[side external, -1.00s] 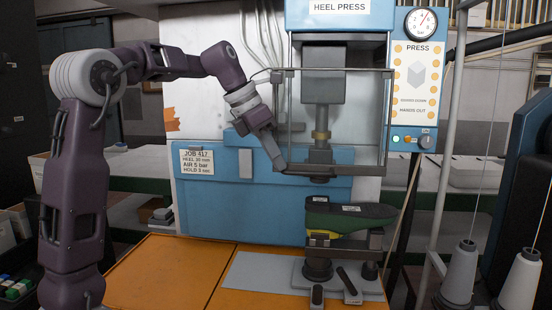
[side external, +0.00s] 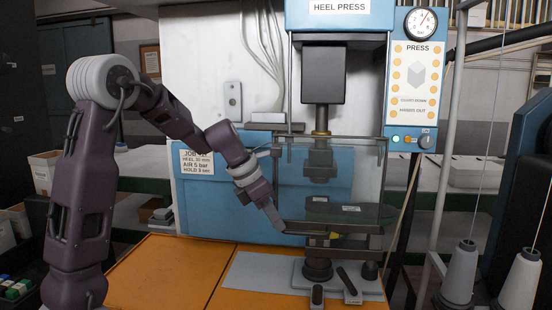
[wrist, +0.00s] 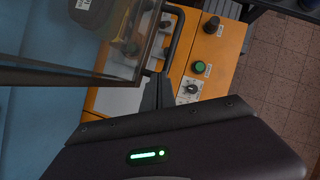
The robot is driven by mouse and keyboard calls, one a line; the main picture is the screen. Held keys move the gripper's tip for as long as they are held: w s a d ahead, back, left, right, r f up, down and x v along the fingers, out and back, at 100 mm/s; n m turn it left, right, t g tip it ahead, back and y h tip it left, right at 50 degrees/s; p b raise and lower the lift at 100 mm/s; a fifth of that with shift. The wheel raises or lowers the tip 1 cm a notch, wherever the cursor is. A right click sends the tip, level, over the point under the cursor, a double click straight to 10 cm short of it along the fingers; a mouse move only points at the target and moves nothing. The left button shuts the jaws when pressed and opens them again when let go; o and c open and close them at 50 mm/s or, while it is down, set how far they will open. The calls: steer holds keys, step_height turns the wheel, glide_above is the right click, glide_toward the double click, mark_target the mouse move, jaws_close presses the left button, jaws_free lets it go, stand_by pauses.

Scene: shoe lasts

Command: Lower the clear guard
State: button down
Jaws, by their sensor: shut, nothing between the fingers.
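The clear guard (side external: 365,165) hangs low in front of the heel press, its dark bottom bar (side external: 335,228) level with the last's lower part. The dark shoe last (side external: 345,208) shows through the pane on its stand. In the side view, my gripper (side external: 281,227) is shut with empty fingers, its tips at the left end of the bottom bar; I cannot tell whether they touch it. In the wrist view, the dark fingers (wrist: 158,92) are together beside the guard's edge and its black bar (wrist: 176,40).
The press ram (side external: 323,75) stands above the last, its lower end behind the pane. The control panel (side external: 412,90) is at right, with a green light lit. The orange table (side external: 170,275) is open at front left. Thread cones (side external: 460,275) stand at right.

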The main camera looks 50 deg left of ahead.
step_height(320, 180, down, 5)
steer(key=shift+s, duration=0.15)
steer(key=shift+d, duration=0.1)
stand_by(0.3)
steer(key=w+v, duration=0.1)
steer(key=v, duration=1.4)
steer(key=s+d+m, duration=0.7)
steer(key=d+m, duration=0.3)
steer(key=m, duration=0.2)
steer(key=s+d+f+m, duration=0.2)
steer(key=s+m, duration=0.4)
steer(key=m, duration=0.4)
steer(key=s+d+f+m+y, duration=0.1)
steer(key=s+d+f+m, duration=0.2)
steer(key=s+m, duration=0.4)
steer(key=d+m, duration=0.1)
steer(key=m, duration=0.3)
steer(key=shift+s+y, duration=0.3)
